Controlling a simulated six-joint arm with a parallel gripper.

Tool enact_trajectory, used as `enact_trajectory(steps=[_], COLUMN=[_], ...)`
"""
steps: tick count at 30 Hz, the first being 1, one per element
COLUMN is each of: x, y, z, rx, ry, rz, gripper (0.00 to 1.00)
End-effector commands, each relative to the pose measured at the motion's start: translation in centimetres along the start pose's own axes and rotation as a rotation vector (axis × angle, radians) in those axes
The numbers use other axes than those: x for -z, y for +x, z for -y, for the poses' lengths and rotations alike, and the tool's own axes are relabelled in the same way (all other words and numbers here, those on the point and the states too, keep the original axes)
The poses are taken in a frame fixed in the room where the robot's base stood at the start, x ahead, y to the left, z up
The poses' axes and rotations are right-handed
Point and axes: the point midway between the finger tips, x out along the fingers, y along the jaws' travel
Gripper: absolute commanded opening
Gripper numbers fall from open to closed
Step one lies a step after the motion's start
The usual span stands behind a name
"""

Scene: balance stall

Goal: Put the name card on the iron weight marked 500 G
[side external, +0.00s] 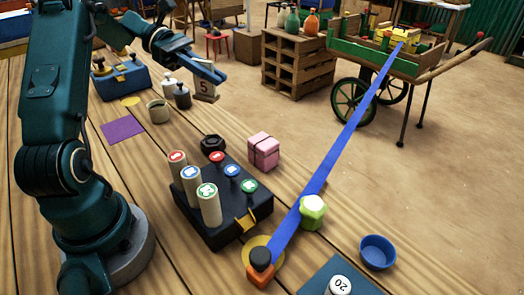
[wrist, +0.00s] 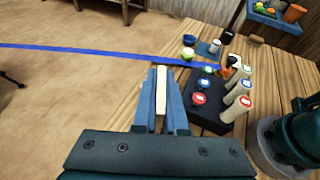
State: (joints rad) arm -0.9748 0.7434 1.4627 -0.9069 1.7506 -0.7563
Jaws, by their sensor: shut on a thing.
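My gripper (side external: 216,76) is out past the far side of the wooden table, high up, with its blue fingers shut. In the wrist view, my gripper (wrist: 161,72) is shut on a thin cream piece (wrist: 161,86), which looks like the name card seen edge-on. In the side view, a pale card with a dark 5 (side external: 204,86) shows just below the fingers; whether it is the held piece I cannot tell. A black round weight (side external: 213,143) lies behind the dark stamp rack. Another dark weight (side external: 261,257) sits near the blue strip's near end. No 500 G mark is readable.
The dark rack (side external: 245,205) holds several cream cylinders and coloured knobs. A pink block (side external: 263,150), small jars (side external: 181,95) and a blue bowl (side external: 377,251) stand around. A long blue strip (side external: 340,145) rises from the table toward a cart (side external: 400,60).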

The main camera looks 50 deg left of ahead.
Motion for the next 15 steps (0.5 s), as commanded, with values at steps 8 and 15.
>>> enact_trajectory(steps=[8, 15], x=[3.4, 6.6], y=[1.5, 2.8], z=[0.1, 0.1], rx=[0.005, 0.005], ry=[-0.001, 0.001], rz=[0.002, 0.001], gripper=[0.00, 0.00])
